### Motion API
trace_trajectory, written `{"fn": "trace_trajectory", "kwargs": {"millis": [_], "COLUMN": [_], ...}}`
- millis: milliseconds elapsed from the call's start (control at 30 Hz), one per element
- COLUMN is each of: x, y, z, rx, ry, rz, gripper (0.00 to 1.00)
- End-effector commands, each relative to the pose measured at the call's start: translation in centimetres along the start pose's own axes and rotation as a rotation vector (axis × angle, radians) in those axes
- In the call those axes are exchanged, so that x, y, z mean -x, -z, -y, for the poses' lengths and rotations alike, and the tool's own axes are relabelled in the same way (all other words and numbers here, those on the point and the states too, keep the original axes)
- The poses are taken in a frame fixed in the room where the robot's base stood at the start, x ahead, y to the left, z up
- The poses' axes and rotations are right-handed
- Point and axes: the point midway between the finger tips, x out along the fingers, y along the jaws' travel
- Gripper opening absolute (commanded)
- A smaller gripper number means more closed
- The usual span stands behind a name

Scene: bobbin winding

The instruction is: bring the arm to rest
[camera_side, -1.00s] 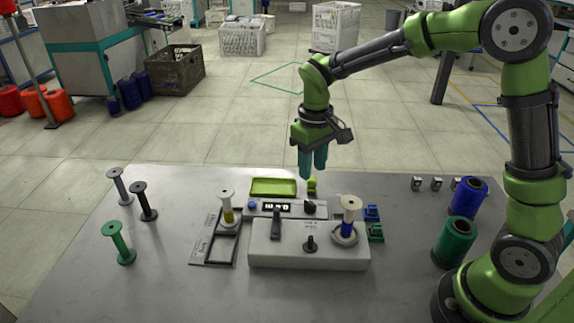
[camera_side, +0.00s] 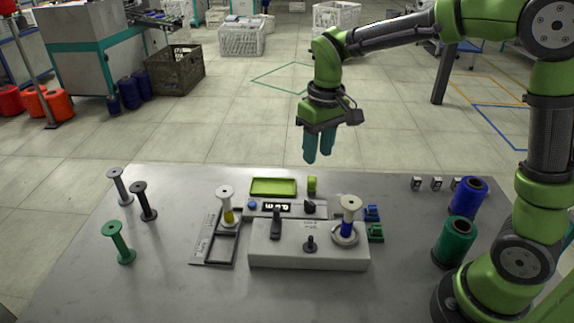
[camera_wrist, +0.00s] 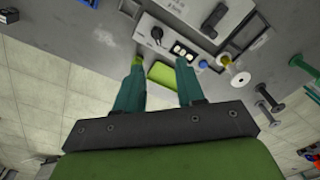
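My gripper (camera_side: 318,146) hangs in the air above the back edge of the table, fingers pointing down, touching nothing. In the wrist view my gripper (camera_wrist: 161,82) shows two teal fingers spread apart with nothing held between them. Below and ahead of it stands the white winding machine (camera_side: 290,251) on the table (camera_side: 170,285). A bobbin with blue thread (camera_side: 348,222) stands on the machine's right side. A bobbin with yellow thread (camera_side: 227,210) stands upright to the left of the machine, by a dark frame.
A green tray (camera_side: 273,187) lies behind the machine. Blue (camera_side: 468,197) and green (camera_side: 455,241) thread cones stand at the right, near my base. The air around my gripper is clear.

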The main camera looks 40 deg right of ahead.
Motion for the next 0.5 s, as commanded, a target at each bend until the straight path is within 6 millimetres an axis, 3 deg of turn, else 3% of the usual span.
{"fn": "trace_trajectory", "kwargs": {"millis": [300,500], "x": [3.8,4.9], "y": [-8.4,-13.1], "z": [-1.1,-1.7], "rx": [-0.183,-0.274], "ry": [0.125,0.213], "rz": [-0.263,-0.426], "gripper": [0.38,0.38]}}
